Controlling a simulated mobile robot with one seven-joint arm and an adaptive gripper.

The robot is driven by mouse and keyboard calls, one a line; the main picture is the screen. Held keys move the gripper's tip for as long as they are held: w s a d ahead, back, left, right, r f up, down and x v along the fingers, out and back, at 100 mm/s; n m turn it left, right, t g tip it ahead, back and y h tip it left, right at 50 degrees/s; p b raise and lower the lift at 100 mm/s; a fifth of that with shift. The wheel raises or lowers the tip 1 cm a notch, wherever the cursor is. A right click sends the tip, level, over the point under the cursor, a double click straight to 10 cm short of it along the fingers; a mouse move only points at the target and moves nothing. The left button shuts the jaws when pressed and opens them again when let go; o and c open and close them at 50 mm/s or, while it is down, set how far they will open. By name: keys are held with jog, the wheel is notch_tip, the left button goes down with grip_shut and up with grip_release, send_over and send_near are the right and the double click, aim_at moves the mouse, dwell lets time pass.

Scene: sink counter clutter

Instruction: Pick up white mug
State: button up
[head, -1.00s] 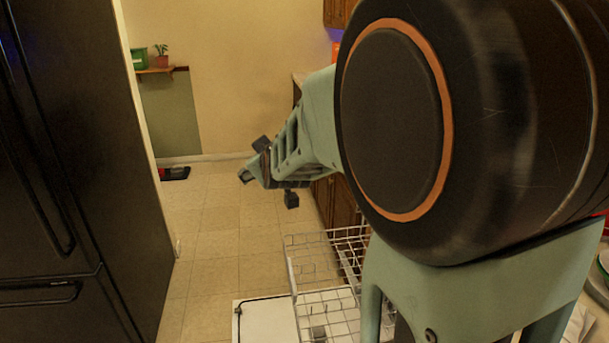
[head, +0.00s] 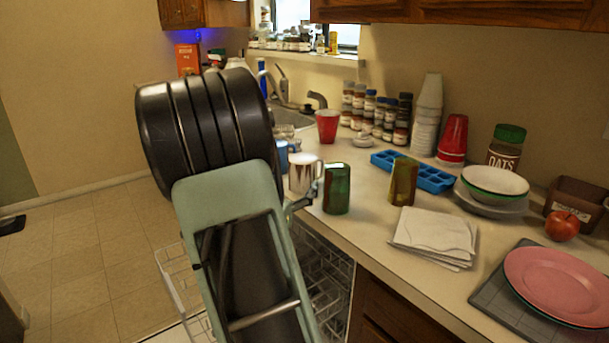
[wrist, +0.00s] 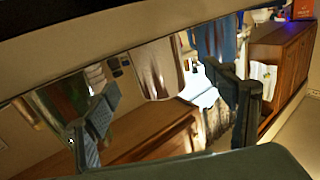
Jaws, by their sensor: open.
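The white mug (head: 303,176), with a brown pattern near its rim, stands upright near the counter's front edge, left of a green cup (head: 337,188). A blue mug (head: 282,156) is partly hidden behind my arm. In the wrist view the white mug (wrist: 158,68) shows beyond and between the two fingers of my gripper (wrist: 172,110). The fingers are spread apart with nothing between them. The green cup (wrist: 62,98) is on the left there. In the head view my arm hides most of the gripper; a small grey part shows close by the mug's lower right.
A second green-brown cup (head: 403,181), folded cloths (head: 435,236), a blue tray (head: 412,171) and a red cup (head: 328,126) crowd the counter. The sink (head: 293,118) lies behind. An open dishwasher rack (head: 320,270) is below the counter edge.

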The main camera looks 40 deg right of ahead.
aim_at(303, 170)
jog(key=x, duration=0.7)
jog(key=shift+s+d+r+b, duration=0.2)
jog(key=shift+d+r+b, duration=0.05)
jog(key=shift+b, duration=0.1)
jog(key=shift+w+d, duration=0.3)
jog(key=shift+d, duration=0.05)
jog(key=c, duration=1.5)
